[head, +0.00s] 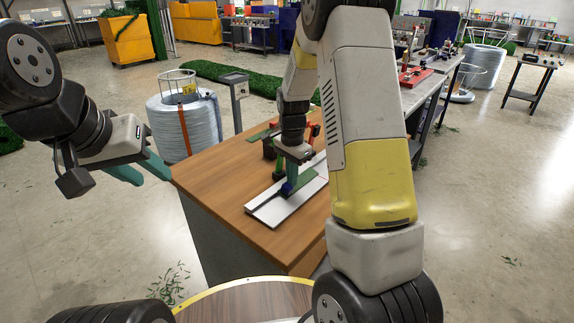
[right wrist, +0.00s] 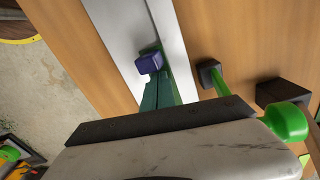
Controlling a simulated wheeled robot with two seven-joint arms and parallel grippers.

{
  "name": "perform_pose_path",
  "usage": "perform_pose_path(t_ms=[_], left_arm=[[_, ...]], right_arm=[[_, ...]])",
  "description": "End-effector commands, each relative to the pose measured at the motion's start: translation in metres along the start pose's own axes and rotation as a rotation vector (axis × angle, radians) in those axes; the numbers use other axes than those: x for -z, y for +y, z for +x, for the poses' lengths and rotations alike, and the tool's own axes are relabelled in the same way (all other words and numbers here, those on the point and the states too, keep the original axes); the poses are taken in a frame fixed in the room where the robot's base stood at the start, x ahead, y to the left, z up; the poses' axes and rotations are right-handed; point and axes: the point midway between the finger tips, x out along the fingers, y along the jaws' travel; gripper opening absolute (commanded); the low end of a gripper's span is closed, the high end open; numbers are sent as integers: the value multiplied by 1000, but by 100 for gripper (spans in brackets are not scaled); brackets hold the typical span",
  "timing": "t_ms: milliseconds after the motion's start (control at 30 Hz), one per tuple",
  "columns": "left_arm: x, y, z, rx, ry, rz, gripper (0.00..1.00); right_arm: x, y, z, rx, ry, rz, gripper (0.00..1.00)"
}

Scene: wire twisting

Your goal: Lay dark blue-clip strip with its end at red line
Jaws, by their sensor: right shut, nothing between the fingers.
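A dark blue clip (head: 287,188) sits on the white channelled plate (head: 262,213) on the wooden table. A green strip (head: 306,177) shows on the plate beside it, partly hidden by my arm. My right gripper (head: 290,178) points down over the plate, shut and empty, its tips close to the clip. In the right wrist view the blue clip (right wrist: 149,63) is just beyond the teal fingertips (right wrist: 157,80); I cannot tell whether they touch. My left gripper (head: 147,174) is open and empty, off the table's left edge. I cannot make out a red line.
Behind the plate stands a fixture with red, green and black parts (head: 272,146). The wrist view shows green rods in dark blocks (right wrist: 210,75) right of the plate. The table's (head: 225,185) left part is bare. A wire spool (head: 180,125) stands beyond it.

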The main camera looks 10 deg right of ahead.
Motion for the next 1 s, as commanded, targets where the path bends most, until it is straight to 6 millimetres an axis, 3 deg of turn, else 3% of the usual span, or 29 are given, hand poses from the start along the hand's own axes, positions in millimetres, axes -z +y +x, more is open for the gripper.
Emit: perform_pose_path(t_ms=[367, 600, 1000], left_arm=[[0, 0, 0, 0, 0, 0, 36], [0, 0, 0, 0, 0, 0, 36], [0, 0, 0, 0, 0, 0, 36]], right_arm=[[-2, 0, 0, 0, 0, 0, 0], [-25, -1, -1, 1, 0, -1, 0], [-20, 0, 0, 1, 0, 2, 0]])
